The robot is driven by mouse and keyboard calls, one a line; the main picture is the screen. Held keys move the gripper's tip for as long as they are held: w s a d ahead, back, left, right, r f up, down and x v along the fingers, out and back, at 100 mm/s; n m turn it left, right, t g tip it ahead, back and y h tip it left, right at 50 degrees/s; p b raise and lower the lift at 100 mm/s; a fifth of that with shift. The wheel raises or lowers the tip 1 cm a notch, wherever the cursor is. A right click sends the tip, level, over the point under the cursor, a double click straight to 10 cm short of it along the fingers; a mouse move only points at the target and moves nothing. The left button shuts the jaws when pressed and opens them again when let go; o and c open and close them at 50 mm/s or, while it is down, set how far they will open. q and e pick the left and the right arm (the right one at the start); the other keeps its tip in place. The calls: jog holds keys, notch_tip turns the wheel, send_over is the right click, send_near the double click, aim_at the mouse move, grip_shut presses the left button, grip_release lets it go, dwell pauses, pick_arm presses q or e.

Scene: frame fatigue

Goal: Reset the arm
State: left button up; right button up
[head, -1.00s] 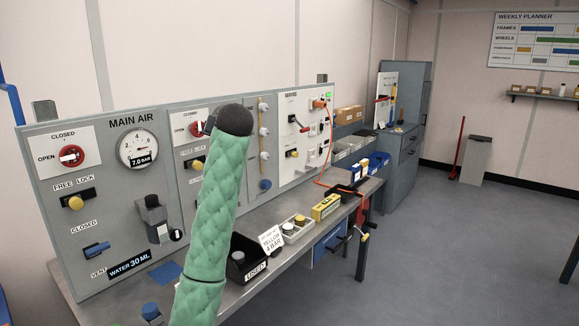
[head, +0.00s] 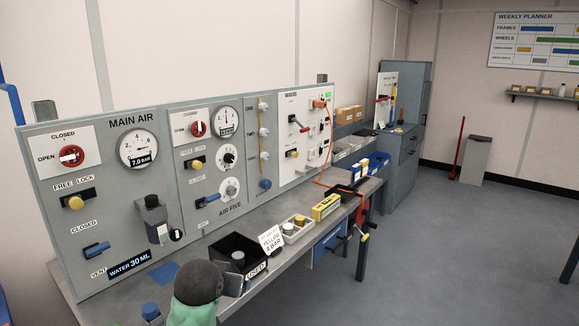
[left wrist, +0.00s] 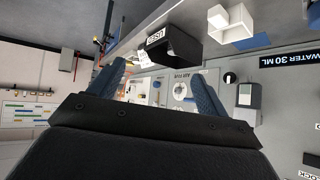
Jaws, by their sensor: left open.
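My left arm in its green quilted sleeve (head: 192,312) shows at the bottom of the head view, its dark rounded end near the bench's front edge. My left gripper (left wrist: 157,88) shows in the left wrist view, with two blue-grey fingers spread apart and nothing between them. Its fingertips are hard to make out in the head view. The black bin marked USED (head: 222,248) stands on the bench just beyond the arm; it also shows ahead of the fingers in the left wrist view (left wrist: 182,48). My right gripper is not in view.
The grey panel (head: 95,155) with MAIN AIR and AIR FIVE gauges, knobs and levers stands along the bench back.

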pick_arm(q)
jog(key=s+f+g, duration=0.4)
jog(key=s+f, duration=1.1)
jog(key=s, duration=0.4)
jog(key=s+a+f+g, duration=0.1)
jog(key=s+f+g, duration=0.3)
jog(key=s+f, duration=1.1)
jog(key=s, duration=0.4)
jog(key=shift+s, duration=0.1)
jog(key=shift+c, duration=0.3)
